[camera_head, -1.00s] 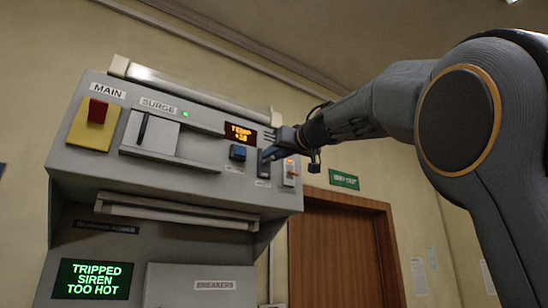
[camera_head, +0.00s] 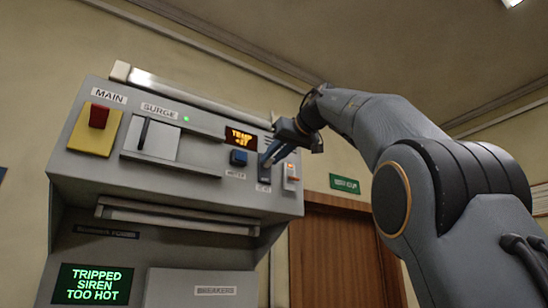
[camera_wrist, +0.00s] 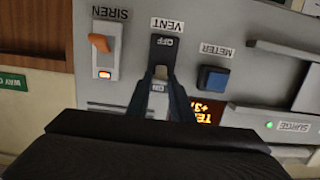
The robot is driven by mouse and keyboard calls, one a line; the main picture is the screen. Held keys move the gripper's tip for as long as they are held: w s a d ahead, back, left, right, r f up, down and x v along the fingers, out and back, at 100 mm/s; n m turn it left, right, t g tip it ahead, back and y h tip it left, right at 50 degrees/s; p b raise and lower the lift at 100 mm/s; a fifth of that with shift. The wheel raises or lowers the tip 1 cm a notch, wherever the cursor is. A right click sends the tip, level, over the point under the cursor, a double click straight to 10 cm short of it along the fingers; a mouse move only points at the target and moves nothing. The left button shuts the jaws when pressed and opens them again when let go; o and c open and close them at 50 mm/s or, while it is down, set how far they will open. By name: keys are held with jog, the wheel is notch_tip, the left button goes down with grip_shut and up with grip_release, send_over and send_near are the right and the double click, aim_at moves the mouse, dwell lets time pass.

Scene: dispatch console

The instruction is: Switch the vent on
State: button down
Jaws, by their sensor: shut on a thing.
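The vent switch (camera_wrist: 164,50) is a dark upright plate in the wrist view, where the picture is upside down. Its VENT label is above it, OFF shows near the label and ON lies between my fingers. My gripper (camera_wrist: 160,76) is shut on the small switch lever in the middle of the plate. In the head view my gripper (camera_head: 270,158) reaches the vent switch (camera_head: 264,172) from the upper right.
The siren switch (camera_wrist: 100,43) has an orange lever and lit lamp, close beside the vent. A blue meter button (camera_wrist: 213,79) is on the other side. The console screen (camera_head: 94,284) reads TRIPPED SIREN TOO HOT. A red main switch (camera_head: 98,116) is far left.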

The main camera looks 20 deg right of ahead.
jog(key=shift+r+g, duration=0.15)
jog(key=shift+g, duration=0.15)
dwell(0.6)
jog(key=c, duration=1.6)
grip_release()
jog(key=shift+o, duration=0.2)
jog(key=b+v, duration=0.1)
jog(key=v, duration=0.6)
jog(key=shift+s, duration=0.35)
jog(key=shift+d, duration=0.1)
